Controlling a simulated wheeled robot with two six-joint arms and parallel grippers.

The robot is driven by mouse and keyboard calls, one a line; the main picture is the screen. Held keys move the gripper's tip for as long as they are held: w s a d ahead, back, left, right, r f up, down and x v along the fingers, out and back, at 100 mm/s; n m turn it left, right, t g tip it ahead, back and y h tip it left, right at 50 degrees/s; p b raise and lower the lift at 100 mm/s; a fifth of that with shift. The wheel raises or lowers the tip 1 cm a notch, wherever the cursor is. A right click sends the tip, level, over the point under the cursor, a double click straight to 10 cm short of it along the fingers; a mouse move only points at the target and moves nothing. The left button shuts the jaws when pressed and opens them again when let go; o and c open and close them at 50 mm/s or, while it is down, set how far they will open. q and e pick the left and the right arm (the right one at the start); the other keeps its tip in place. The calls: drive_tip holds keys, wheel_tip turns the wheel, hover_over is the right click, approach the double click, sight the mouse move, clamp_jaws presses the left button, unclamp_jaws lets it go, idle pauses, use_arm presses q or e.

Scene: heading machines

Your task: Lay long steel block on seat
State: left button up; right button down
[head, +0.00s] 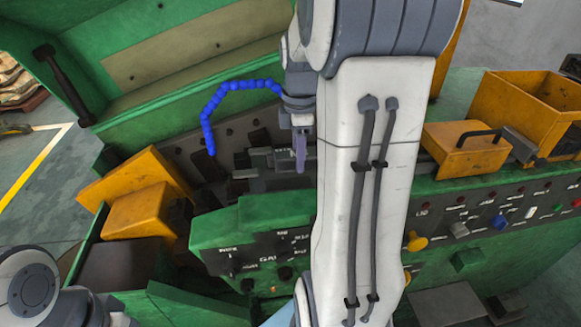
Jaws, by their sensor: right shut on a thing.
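My right gripper (300,125) reaches down over the open bed of the green heading machine. It is shut on a narrow, purplish-grey piece (300,155), which looks like the long steel block and hangs upright below it. Grey steel blocks and ledges (262,160) lie just left of the held piece, in the machine's die area. I cannot tell which of these is the seat, nor whether the held piece touches anything. My right arm hides what lies to the right of it. Only a part of my left arm shows at the bottom left corner; its gripper is out of view.
A blue segmented hose (212,105) arches close to the left of my right gripper. Yellow guards (140,195) stand at the left. A green control panel (250,245) is in front. A yellow bin (530,105) and yellow cover (462,150) are at the right.

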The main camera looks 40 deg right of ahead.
sight(289, 183)
drive_tip(key=shift+w+a+f, duration=0.75)
drive_tip(key=shift+w+a, duration=0.05)
drive_tip(key=shift+w, duration=0.1)
wheel_tip(289, 183, down, 3)
drive_tip(key=shift+f+p, duration=0.1)
drive_tip(key=shift+p, duration=0.7)
drive_tip(key=shift+f, duration=0.35)
drive_tip(key=shift+f, duration=0.1)
drive_tip(key=shift+c, duration=2.2)
unclamp_jaws()
